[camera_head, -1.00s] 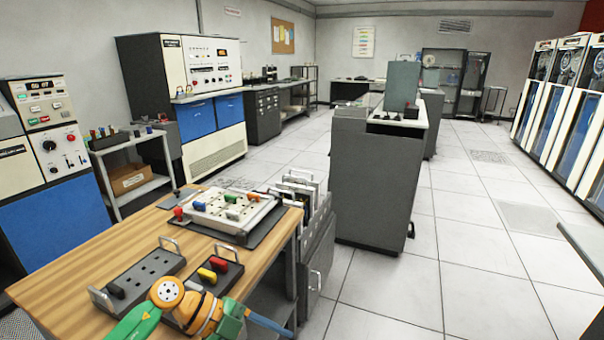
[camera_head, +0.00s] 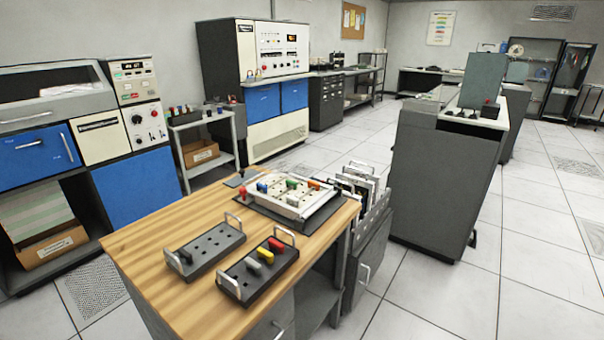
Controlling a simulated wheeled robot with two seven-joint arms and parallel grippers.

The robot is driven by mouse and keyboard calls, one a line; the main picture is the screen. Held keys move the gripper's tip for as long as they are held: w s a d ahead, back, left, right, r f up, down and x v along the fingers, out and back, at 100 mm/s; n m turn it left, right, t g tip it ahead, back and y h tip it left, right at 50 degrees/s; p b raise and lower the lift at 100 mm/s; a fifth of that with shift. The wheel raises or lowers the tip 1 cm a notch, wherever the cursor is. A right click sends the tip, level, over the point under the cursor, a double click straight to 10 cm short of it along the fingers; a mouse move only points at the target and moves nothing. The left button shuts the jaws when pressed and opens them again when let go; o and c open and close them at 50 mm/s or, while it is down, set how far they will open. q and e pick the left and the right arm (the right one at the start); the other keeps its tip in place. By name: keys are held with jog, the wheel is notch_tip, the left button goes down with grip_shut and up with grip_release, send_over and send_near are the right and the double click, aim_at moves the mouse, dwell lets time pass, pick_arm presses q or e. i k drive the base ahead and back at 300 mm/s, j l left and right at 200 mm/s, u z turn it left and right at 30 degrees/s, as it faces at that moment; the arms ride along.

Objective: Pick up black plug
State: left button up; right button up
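A wooden-topped table stands in front of me with two dark plug trays near its front. The left tray (camera_head: 206,246) has empty holes and metal handles; a small dark shape that looks like a black plug (camera_head: 185,256) is at its near-left end. The right tray (camera_head: 262,277) holds a red plug (camera_head: 277,245), a yellow plug (camera_head: 265,256) and a pale grey plug (camera_head: 253,265). A white plugboard (camera_head: 298,196) behind them carries several coloured plugs. Neither of my grippers is in view.
The wooden tabletop (camera_head: 150,243) is clear at its left side. A rack of upright panels (camera_head: 365,190) and a dark grey cabinet (camera_head: 440,190) stand to the right of the table. Consoles with blue panels (camera_head: 135,190) line the left. Tiled floor is open at far right.

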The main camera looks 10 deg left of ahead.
aim_at(183, 253)
jog(key=u, duration=1.3)
